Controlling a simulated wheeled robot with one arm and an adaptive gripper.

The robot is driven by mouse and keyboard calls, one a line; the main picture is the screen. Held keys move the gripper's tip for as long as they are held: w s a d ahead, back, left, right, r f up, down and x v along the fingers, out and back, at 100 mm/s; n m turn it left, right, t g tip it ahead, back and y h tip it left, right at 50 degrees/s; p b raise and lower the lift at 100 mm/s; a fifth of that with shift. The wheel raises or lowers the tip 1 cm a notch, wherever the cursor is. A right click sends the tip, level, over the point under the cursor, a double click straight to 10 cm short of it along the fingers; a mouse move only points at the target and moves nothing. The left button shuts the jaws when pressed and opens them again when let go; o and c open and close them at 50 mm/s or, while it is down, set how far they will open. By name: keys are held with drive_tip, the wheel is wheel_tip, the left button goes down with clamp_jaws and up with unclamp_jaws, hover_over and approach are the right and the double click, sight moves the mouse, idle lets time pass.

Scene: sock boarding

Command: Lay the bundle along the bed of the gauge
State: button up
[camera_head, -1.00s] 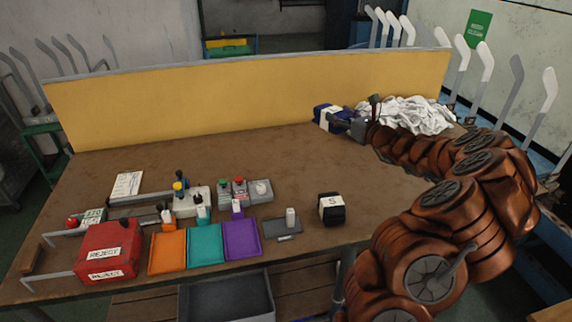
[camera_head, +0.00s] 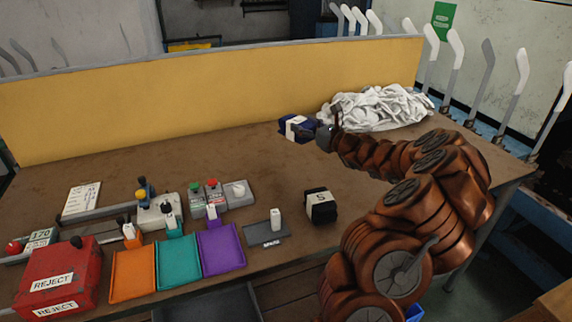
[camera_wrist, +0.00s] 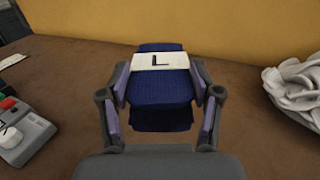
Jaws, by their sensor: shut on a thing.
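The bundle is a navy blue folded sock bundle (camera_head: 295,129) with a white band, near the back of the table by the yellow panel. In the wrist view the bundle (camera_wrist: 160,90) shows a band marked L. My gripper (camera_head: 313,132) is shut on it, with a finger on each side in the wrist view (camera_wrist: 161,92). I cannot tell how far the bundle is above the table. A long grey bar (camera_head: 104,217) lies at the left of the table beside a small display reading 170; it looks like the gauge, partly hidden by the grey box.
A white cloth pile (camera_head: 375,107) lies right of the bundle. A black bundle marked S (camera_head: 320,206) stands nearer the front. Orange (camera_head: 133,273), teal (camera_head: 178,262) and purple (camera_head: 222,250) trays and a red reject box (camera_head: 62,280) line the front. The middle of the table is clear.

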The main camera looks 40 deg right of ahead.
drive_tip(key=shift+f, duration=4.35)
drive_tip(key=o, duration=1.2)
drive_tip(key=shift+f, duration=0.1)
